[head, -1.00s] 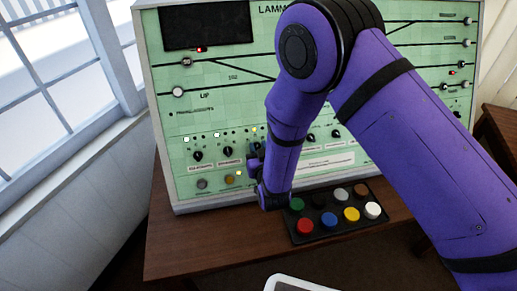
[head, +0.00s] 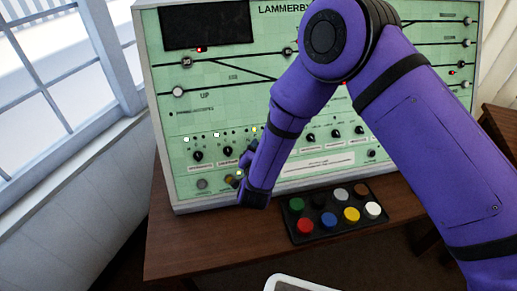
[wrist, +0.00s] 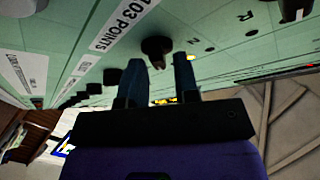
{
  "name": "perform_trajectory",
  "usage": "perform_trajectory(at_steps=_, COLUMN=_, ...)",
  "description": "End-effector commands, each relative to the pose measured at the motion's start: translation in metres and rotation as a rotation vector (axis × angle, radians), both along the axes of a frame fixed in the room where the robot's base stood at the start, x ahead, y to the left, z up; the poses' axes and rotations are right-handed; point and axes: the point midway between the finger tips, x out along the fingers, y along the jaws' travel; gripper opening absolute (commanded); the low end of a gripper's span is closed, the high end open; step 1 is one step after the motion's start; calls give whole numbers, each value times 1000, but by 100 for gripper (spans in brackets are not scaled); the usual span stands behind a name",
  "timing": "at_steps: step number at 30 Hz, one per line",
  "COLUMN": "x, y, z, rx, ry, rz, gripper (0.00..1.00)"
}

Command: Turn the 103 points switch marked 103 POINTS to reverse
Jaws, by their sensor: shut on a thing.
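The 103 points switch (wrist: 157,47) is a black knob on the pale green panel. In the wrist view its label (wrist: 122,22) reads 103 POINTS, and the letters N and R stand to the right. My gripper (wrist: 161,60) has its two dark blue fingers on either side of the knob, with the knob's pointer between the fingertips. It is shut on the switch, though the exact contact is hard to see. In the head view my gripper (head: 238,180) is low on the panel's front, and my arm hides the switch.
Other black knobs (head: 198,155) line the same row close by. A brown desk (head: 180,245) carries the panel and a black box (head: 325,228) with several coloured buttons just right of my gripper. A window (head: 45,80) is at the left.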

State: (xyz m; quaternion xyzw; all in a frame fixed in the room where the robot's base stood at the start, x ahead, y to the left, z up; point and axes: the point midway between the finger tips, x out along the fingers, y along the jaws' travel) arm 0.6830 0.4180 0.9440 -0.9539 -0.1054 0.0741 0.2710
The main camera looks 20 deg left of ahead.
Motion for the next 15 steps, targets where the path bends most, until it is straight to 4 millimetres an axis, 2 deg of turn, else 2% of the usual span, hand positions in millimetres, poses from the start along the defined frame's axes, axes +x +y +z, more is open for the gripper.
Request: perform_trajectory(at_steps=15, x=1, y=0, z=1, rx=117, ry=66, rz=-73, gripper=5)
